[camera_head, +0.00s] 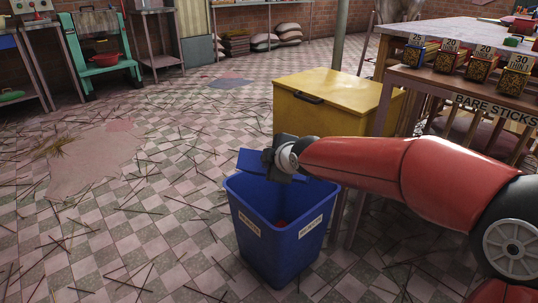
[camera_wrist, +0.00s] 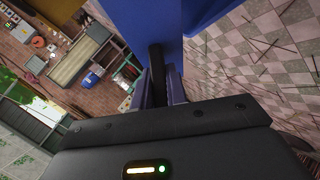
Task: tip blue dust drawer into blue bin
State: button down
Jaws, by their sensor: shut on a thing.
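The blue bin (camera_head: 278,245) stands on the tiled floor with white labels on two sides. A small red thing (camera_head: 281,222) shows inside it. The blue dust drawer (camera_head: 255,162) is over the bin's back rim, tilted and partly hidden behind my gripper (camera_head: 272,160). My gripper is shut on the drawer's front side. In the wrist view, the drawer's blue face (camera_wrist: 147,22) is ahead of the fingers (camera_wrist: 160,92), and the room appears turned on its side. The drawer's inside is hidden, so I cannot tell whether dust remains in it.
A yellow chest (camera_head: 330,100) with a dark handle stands just behind the bin. A workbench with a "BARE STICKS" rack (camera_head: 490,105) and several small labelled boxes is at right. Thin sticks litter the floor; the floor left of the bin is otherwise open.

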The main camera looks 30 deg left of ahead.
jog(key=shift+w+a+r+m+g+h+p, duration=0.2)
jog(key=shift+w+r+g+p, duration=0.5)
jog(key=shift+p, duration=2)
jog(key=shift+w+a+r+m+g+h+p, duration=0.2)
jog(key=shift+w+r+g+p, duration=0.5)
jog(key=shift+p, duration=2)
jog(key=shift+w+r+m+g+p, duration=0.2)
jog(key=shift+w+p, duration=0.25)
jog(key=shift+w, duration=0.15)
jog(key=shift+w+r+m+g+p, duration=0.1)
jog(key=shift+w+r+p, duration=0.1)
jog(key=shift+w+p, duration=0.35)
jog(key=shift+w+a+r+m+g+h+b, duration=0.15)
jog(key=shift+w+g, duration=0.15)
jog(key=shift+w, duration=0.25)
jog(key=shift+w+a+r+m+g+h+b, duration=0.15)
jog(key=shift+w+g, duration=0.15)
jog(key=shift+w, duration=0.25)
jog(key=shift+w+r+g+h+b, duration=0.15)
jog(key=shift+w+g, duration=0.15)
jog(key=shift+w, duration=0.25)
